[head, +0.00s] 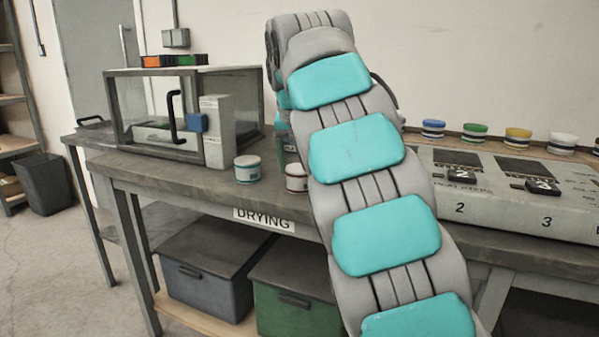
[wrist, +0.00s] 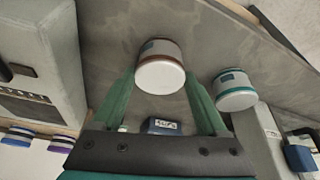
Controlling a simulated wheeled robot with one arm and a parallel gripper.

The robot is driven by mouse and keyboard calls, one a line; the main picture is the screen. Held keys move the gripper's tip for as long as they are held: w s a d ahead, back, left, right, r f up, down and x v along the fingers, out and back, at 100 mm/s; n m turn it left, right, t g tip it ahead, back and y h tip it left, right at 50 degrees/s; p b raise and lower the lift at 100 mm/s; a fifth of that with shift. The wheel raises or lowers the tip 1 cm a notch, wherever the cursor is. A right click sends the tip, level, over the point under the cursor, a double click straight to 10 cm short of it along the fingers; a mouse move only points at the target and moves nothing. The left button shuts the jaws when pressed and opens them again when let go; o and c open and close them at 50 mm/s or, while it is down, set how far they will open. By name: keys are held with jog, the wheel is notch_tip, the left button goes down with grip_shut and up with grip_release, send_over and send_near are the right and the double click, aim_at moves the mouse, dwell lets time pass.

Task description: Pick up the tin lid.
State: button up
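Two white tins stand on the grey bench: one with a brown-red band (head: 297,178) beside my arm, and one with a teal band (head: 247,170) to its left. Both have pale round tops. Which lid the task means is not clear from the frames. In the wrist view, the brown-banded tin's white lid (wrist: 160,77) faces me between the ends of my green fingers. The teal-banded tin (wrist: 234,91) is outside the right finger. My gripper (wrist: 160,72) is open; whether a finger touches the tin cannot be told. My arm hides the gripper in the head view.
A glass-fronted cabinet (head: 155,110) with a grey switch box (head: 217,132) stands left on the bench. A numbered panel (head: 500,195) lies right, with several coloured-lid jars behind it. Bins (head: 205,275) sit below. A dark labelled block (wrist: 162,127) shows between my fingers.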

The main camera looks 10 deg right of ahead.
jog(key=c, duration=0.8)
jog(key=shift+r, duration=0.1)
